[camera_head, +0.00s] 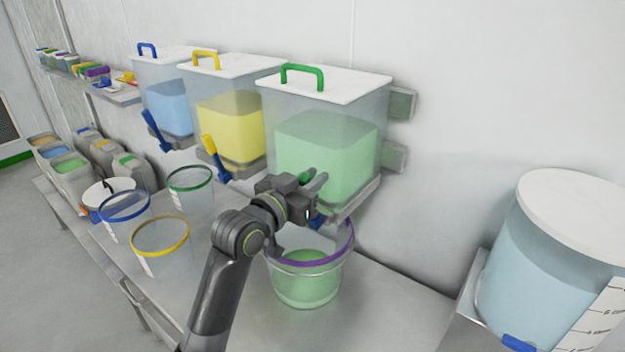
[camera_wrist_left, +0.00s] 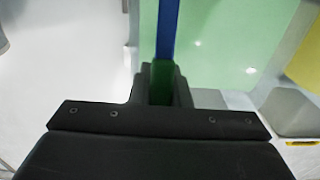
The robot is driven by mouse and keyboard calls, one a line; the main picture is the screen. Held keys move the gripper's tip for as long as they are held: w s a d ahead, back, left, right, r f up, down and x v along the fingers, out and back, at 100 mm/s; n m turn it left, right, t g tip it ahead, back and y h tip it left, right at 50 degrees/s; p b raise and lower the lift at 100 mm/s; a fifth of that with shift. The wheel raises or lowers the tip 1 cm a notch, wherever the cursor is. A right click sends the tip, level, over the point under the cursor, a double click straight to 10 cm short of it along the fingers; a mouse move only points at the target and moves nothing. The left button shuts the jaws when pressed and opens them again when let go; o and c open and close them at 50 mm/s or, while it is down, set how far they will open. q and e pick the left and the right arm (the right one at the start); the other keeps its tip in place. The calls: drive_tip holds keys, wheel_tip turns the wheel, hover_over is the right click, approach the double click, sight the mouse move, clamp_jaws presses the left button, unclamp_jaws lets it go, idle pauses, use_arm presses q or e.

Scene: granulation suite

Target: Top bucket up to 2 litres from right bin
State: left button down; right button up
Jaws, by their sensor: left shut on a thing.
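The right bin (camera_head: 327,110) is clear with a white lid and green handle, and holds green material. Below its outlet stands a clear bucket (camera_head: 305,283) with a purple rim, partly filled with green material; I cannot read a volume mark on it. My left gripper (camera_head: 316,182) is in front of the bin's lower part, above the bucket. It is shut on the bin's lever, whose blue part (camera_head: 316,221) shows below the gripper. In the left wrist view the lever (camera_wrist_left: 168,35) is blue, with a green part between the fingers. The outlet is hidden by my arm.
Bins with blue (camera_head: 168,108) and yellow (camera_head: 231,128) material hang to the left. Empty buckets with blue (camera_head: 124,207), yellow (camera_head: 160,238) and green (camera_head: 190,180) rims stand on the bench (camera_head: 378,306). A large drum (camera_head: 550,260) stands at right.

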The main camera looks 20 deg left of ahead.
use_arm(q)
drive_tip(key=s+a+f+t+h+b, duration=0.2)
drive_tip(key=s+t+b, duration=0.3)
drive_tip(key=b, duration=0.9)
drive_tip(key=shift+s+f+t, duration=0.3)
drive_tip(key=shift+f+t, duration=0.1)
drive_tip(key=shift+t, duration=0.2)
drive_tip(key=c, duration=1.4)
unclamp_jaws()
drive_tip(key=shift+r, duration=0.1)
drive_tip(key=shift+o, duration=0.2)
drive_tip(key=shift+s, duration=0.1)
drive_tip(key=b+v, duration=0.2)
drive_tip(key=v, duration=1.5)
drive_tip(key=shift+a+b, duration=0.15)
drive_tip(key=shift+b, duration=0.2)
